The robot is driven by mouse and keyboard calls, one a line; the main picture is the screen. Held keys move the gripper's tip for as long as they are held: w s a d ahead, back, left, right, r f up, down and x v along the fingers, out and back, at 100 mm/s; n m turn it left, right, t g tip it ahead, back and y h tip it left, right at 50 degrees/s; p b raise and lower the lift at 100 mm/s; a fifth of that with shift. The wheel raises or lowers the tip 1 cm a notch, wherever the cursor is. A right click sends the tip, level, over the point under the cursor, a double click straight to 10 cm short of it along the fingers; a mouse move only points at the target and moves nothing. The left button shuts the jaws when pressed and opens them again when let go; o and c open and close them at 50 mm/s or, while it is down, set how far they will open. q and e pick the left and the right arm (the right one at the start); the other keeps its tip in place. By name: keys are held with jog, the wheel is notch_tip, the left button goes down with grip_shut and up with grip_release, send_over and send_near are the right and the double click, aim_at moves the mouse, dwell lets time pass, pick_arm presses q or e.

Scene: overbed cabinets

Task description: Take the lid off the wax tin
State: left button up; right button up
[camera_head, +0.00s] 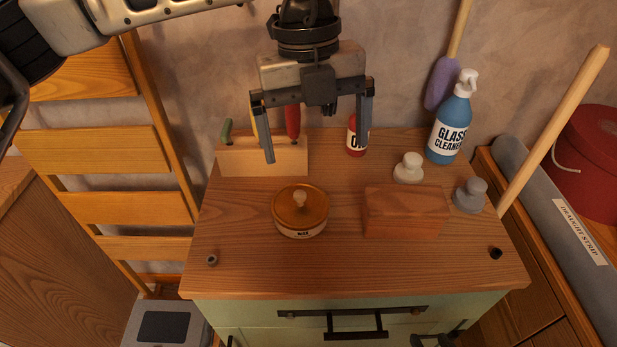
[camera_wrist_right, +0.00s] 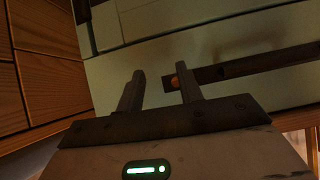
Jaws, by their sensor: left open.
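The round wax tin (camera_head: 303,232) stands upright near the middle of the cabinet top. Its amber-brown lid (camera_head: 287,212) sits on it, with a pale knob (camera_head: 299,198) in the centre. My left gripper (camera_head: 316,157) hangs above the back of the top, fingers pointing down and wide apart, with nothing between them. It is behind and above the tin and not touching it. My right gripper (camera_wrist_right: 160,68) shows in the right wrist view, its fingers apart and empty, close to the pale green drawer front (camera_wrist_right: 220,35) and its dark handle bar (camera_wrist_right: 255,64).
A wooden block (camera_head: 405,212) stands right of the tin. Grey (camera_head: 470,195) and white (camera_head: 408,168) knobbed pieces, a glass cleaner bottle (camera_head: 447,130), a red bottle (camera_head: 356,137) and a tool rack (camera_head: 262,158) stand behind. The top's front left is mostly clear.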

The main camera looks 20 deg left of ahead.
pick_arm(q)
jog(key=w+a+r+n+y, duration=0.1)
jog(key=w+a, duration=0.1)
jog(key=a, duration=0.1)
jog(key=p, duration=0.1)
send_over(300, 194)
jog(key=shift+t, duration=0.4)
notch_tip(300, 194, down, 9)
jog(key=shift+f+p, duration=0.45)
jog(key=shift+f, duration=0.4)
notch_tip(300, 194, down, 4)
jog(key=shift+r+p, duration=0.15)
jog(key=shift+p, duration=0.35)
jog(key=shift+f, duration=0.4)
jog(key=c, duration=0.7)
pick_arm(e)
jog(key=shift+d+r, duration=0.2)
jog(key=shift+r, duration=0.25)
